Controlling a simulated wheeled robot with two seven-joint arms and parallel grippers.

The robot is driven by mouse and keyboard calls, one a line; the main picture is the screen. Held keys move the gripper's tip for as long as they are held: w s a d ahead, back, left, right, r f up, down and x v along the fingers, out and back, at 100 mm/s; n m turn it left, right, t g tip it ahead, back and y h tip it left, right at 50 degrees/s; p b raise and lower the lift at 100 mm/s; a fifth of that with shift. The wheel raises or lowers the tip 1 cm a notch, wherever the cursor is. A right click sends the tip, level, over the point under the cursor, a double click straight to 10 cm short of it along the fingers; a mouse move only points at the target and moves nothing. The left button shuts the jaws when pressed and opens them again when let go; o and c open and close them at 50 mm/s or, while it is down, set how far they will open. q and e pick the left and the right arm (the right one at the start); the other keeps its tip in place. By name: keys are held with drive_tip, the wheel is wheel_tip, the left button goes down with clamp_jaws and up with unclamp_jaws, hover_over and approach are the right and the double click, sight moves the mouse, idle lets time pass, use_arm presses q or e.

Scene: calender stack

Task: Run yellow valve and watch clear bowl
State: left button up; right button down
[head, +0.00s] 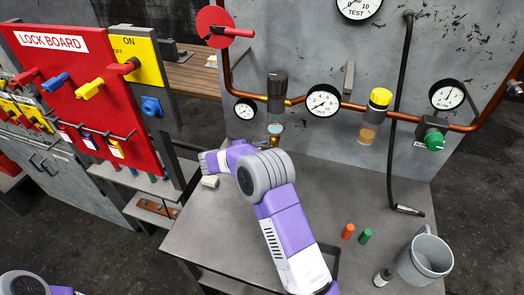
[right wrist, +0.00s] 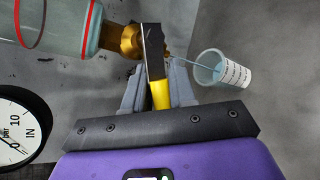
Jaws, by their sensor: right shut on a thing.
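The yellow valve (right wrist: 160,95) is a short lever under the brass fitting of the clear bowl (right wrist: 60,38). My right gripper (right wrist: 158,88) is shut on this lever. The clear bowl has red marks; I cannot tell the liquid level in it. A thin stream runs from the outlet into a clear cup (right wrist: 209,75) with a printed label. In the head view, the bowl (head: 275,128) shows under a black-capped unit, and my right gripper (head: 267,144) is just below it, partly hidden by my arm. My left gripper is out of view.
The IN gauge (head: 245,110) is close left of the bowl. A second bowl with a yellow cap (head: 380,97) hangs on the copper pipe farther right. A grey mug (head: 425,258) and orange and green plugs stand on the bench (head: 205,235). A red lock board (head: 85,85) stands left.

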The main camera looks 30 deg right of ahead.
drive_tip(key=m+y+b, duration=0.1)
drive_tip(key=r+m+t+y+b, duration=0.1)
drive_tip(key=b, duration=0.1)
drive_tip(key=shift+w+a+r+m, duration=0.15)
drive_tip(key=shift+a+m, duration=0.05)
drive_tip(key=shift+m, duration=0.1)
drive_tip(key=c, duration=1.1)
unclamp_jaws()
drive_tip(key=shift+a+r, duration=0.1)
drive_tip(key=p+v, duration=0.1)
drive_tip(key=v, duration=0.6)
drive_tip(key=shift+a+r, duration=0.1)
drive_tip(key=shift+r, duration=0.05)
